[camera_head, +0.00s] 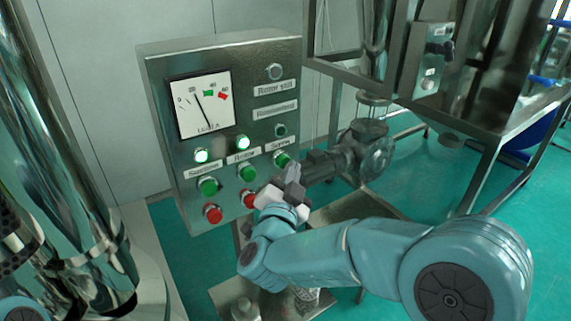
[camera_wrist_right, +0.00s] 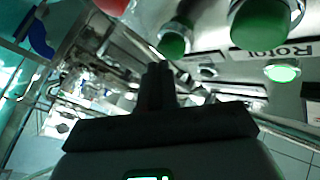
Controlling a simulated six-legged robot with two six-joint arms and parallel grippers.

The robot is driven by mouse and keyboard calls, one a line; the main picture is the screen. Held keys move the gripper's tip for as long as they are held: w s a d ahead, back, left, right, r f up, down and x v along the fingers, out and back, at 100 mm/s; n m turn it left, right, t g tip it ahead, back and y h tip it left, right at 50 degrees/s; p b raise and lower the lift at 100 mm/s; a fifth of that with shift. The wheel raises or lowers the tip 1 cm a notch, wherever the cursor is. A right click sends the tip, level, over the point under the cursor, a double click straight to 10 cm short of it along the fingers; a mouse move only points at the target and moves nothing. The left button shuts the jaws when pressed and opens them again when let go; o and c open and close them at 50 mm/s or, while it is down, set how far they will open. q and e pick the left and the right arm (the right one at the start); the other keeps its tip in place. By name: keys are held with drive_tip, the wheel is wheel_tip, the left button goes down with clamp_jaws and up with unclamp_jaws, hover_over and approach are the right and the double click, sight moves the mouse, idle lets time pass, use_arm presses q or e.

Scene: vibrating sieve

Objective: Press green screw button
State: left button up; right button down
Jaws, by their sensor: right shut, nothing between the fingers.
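The green Screw button (camera_head: 281,159) is the rightmost of three green buttons on the grey metal control panel (camera_head: 160,110). My right gripper (camera_head: 291,172) is shut and empty, with its fingertips just below and right of this button. I cannot tell whether they touch it. In the right wrist view, the shut fingers (camera_wrist_right: 158,72) point toward the panel's edge. A green button (camera_wrist_right: 175,38), likely Screw, is above them. The larger green button (camera_wrist_right: 262,22) beside the Rotor label is to its right. My left gripper is not in view.
The green Suction button (camera_head: 207,186) and Rotor button (camera_head: 247,173) are on the left, with red buttons (camera_head: 213,214) below. A gauge (camera_head: 201,104) and lit lamps (camera_head: 243,142) are above. A dark motor (camera_head: 345,160) stands close right of my gripper.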

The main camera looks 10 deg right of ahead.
drive_tip(key=shift+w+a, duration=0.15)
drive_tip(key=shift+w, duration=0.3)
idle(0.8)
drive_tip(key=shift+s, duration=0.1)
drive_tip(key=shift+s+d+b, duration=0.3)
drive_tip(key=shift+s+b, duration=0.35)
drive_tip(key=shift+s, duration=0.15)
drive_tip(key=s, duration=0.1)
drive_tip(key=s+d+b, duration=0.1)
drive_tip(key=s, duration=0.1)
drive_tip(key=s+b, duration=0.1)
drive_tip(key=shift+s+d, duration=0.35)
idle(0.7)
